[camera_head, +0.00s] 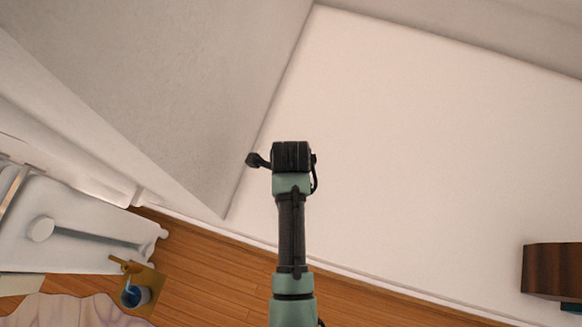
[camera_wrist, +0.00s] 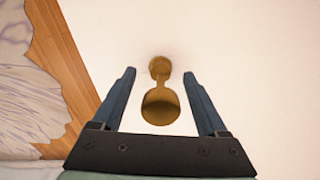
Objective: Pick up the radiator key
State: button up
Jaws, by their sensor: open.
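A brass-coloured piece (camera_wrist: 160,106) shows in the wrist view against a white surface. It has a wide rounded near end, a narrow neck and a small round far end. I take it for the radiator key, though its shape alone does not make this certain. My gripper (camera_wrist: 159,73) is open, with one dark finger on each side of the piece and a visible gap on both sides. I cannot tell how far the piece lies beyond the fingertips. In the head view my arm shows from behind; its fingertips and this piece are hidden.
A white radiator-like unit (camera_head: 80,240) stands at the left. Beside it is a brown-gold item (camera_head: 150,276) with a dark blue round part. Pale cloth (camera_head: 65,310) lies lower left. A dark wooden block (camera_head: 552,270) is at the right. The large white surface (camera_head: 420,150) is bare.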

grip_shut()
dwell(0.3)
jog(key=shift+r, duration=0.1)
notch_tip(320, 180, up, 10)
jog(key=p, duration=0.4)
